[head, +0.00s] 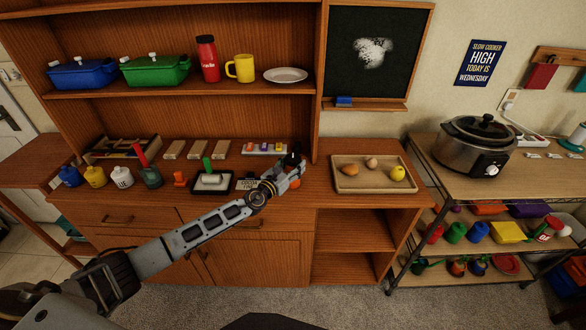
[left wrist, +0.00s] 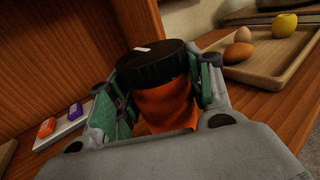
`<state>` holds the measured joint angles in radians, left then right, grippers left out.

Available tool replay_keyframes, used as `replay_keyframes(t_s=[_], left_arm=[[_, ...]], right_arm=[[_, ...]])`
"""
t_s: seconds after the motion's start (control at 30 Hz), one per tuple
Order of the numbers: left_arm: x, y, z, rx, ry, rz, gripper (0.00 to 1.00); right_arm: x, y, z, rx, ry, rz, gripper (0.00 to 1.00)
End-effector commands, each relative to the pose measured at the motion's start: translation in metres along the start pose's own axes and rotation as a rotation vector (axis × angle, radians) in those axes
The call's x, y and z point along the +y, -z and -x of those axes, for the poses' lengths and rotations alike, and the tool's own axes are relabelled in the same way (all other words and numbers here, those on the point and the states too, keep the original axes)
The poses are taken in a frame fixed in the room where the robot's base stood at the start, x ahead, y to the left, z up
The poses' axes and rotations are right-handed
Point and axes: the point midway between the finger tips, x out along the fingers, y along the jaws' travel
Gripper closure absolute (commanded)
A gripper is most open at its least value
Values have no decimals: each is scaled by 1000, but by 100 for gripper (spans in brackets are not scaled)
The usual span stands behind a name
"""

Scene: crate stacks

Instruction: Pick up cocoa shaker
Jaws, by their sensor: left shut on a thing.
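The gripper hides part of the jar in the head view. The jar's base is hidden, so I cannot tell whether it touches the counter. My right gripper is not in view.
A wooden tray (head: 347,185) with eggs and a yellow fruit lies right of the shaker. A white strip with small coloured blocks (head: 265,149) and a black tray (head: 198,190) lie to its left. The cabinet's upright panel (head: 319,110) stands close behind.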

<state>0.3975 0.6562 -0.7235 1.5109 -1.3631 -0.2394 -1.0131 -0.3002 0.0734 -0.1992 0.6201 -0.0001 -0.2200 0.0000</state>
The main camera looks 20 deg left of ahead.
Motion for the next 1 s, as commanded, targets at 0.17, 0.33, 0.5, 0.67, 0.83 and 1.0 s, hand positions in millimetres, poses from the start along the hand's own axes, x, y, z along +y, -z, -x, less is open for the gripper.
replay_keyframes(t_s=[0.17,0.33,0.5,0.67,0.83,1.0], left_arm=[[0,-7,0,-2,0,0,81],[0,-19,0,-2,0,0,81],[0,-36,0,-3,0,0,81],[0,-53,0,-3,0,-1,81],[0,-73,0,-3,0,-2,81],[0,-89,0,-3,1,-2,81]], right_arm=[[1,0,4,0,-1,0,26],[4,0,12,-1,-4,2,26],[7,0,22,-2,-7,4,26],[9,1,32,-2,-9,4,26],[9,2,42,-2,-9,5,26],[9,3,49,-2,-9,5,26]])
